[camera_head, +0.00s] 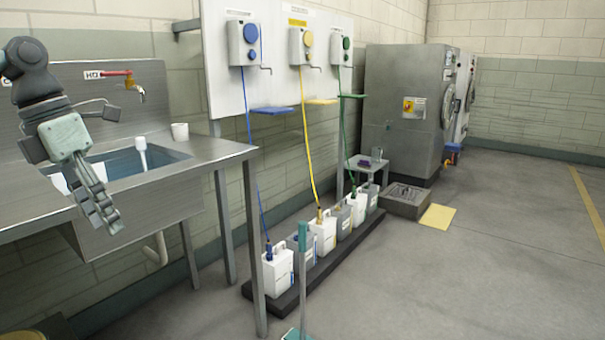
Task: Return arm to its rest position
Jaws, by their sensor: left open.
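My left arm (37,85) comes in from the upper left edge, over the steel sink counter. My left gripper (106,212) hangs at its end, pointing down and a little right, in front of the blue sink basin (120,165). It is open, and nothing shows between its fingers. My right arm and gripper are not in view.
The sink counter (215,152) has a white cup (180,131) on it and a red-handled tap (128,80) behind. Several jugs (278,272) stand on a low black platform (318,275) to the right. A teal pole (303,270) stands in front. The right floor (480,270) is clear.

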